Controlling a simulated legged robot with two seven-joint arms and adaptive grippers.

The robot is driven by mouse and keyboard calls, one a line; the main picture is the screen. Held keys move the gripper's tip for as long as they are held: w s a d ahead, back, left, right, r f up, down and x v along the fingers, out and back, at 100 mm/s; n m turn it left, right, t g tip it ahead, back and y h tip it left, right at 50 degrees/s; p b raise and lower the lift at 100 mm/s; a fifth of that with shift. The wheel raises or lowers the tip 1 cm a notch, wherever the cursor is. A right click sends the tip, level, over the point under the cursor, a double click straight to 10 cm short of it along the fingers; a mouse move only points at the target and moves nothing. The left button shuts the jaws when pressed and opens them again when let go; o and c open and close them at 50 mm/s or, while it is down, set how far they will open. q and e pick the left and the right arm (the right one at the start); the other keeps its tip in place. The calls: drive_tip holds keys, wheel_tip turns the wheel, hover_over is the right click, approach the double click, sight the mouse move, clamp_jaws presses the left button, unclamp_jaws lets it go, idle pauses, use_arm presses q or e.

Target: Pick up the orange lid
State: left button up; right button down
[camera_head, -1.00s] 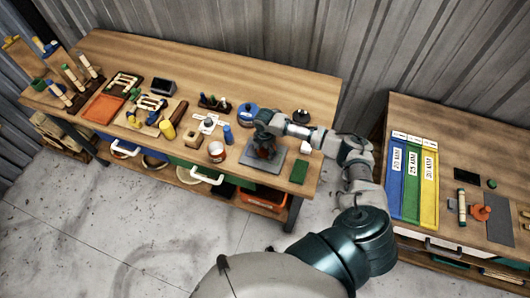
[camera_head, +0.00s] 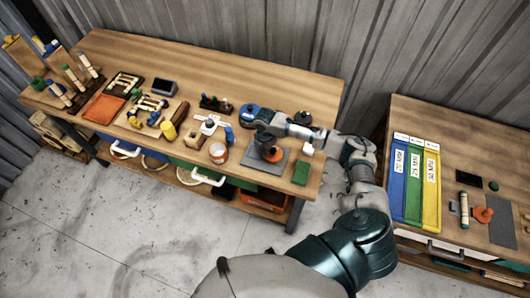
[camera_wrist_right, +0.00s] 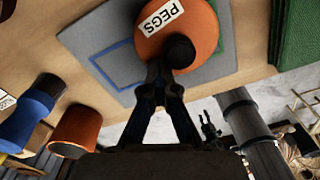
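The orange lid (camera_wrist_right: 190,12) has a black knob (camera_wrist_right: 180,51) and a white "PEGS" label. It lies on a grey square mat (camera_wrist_right: 217,55) with a blue outline in the right wrist view. In the head view the orange lid (camera_head: 273,155) shows on the grey mat (camera_head: 254,163) near the table's front right. My right gripper (camera_wrist_right: 160,75) has its fingertips close together, just beside the knob. The knob does not appear between them. In the head view my right gripper (camera_head: 264,140) is over the mat, partly covering the lid. My left gripper is out of view.
The back of the wooden table (camera_head: 200,70) is clear.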

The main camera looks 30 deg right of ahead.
drive_tip(key=shift+w+r, duration=0.15)
drive_tip(key=shift+r, duration=0.65)
drive_tip(key=s+a+r, duration=0.1)
drive_tip(key=s+a, duration=0.3)
drive_tip(key=a, duration=0.3)
drive_tip(key=s+a+b, duration=0.1)
drive_tip(key=s+a, duration=0.2)
drive_tip(key=a, duration=0.4)
drive_tip(key=shift+s+r+b, duration=0.3)
drive_tip(key=shift+s+r, duration=0.1)
drive_tip(key=shift+d, duration=0.1)
drive_tip(key=c, duration=1.2)
unclamp_jaws()
drive_tip(key=o, duration=0.8)
